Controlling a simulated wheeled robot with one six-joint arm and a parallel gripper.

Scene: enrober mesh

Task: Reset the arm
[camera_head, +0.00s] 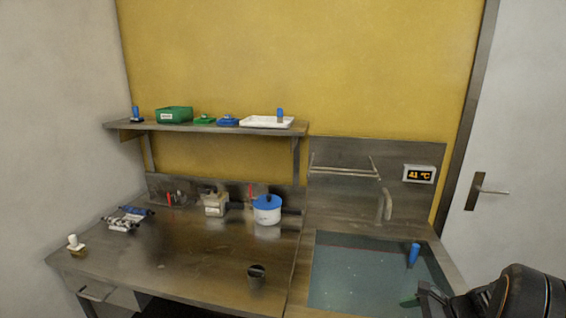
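My arm (520,292) is a dark shape at the lower right corner, and the picture edge cuts it off. My gripper (428,296) shows small at its left end, over the near right part of the sink basin. Its fingers are too small and partly cut off to tell whether they are open or shut. A small green thing (410,300) shows beside the gripper's tip; I cannot tell whether it is held or lies beyond it. A blue-handled thing (414,253) stands in the basin just behind the gripper.
The sink basin (345,270) is set in the steel counter (195,255). A tap (387,205) rises behind it. A shelf (220,129) holds a green box and trays. A door is right.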

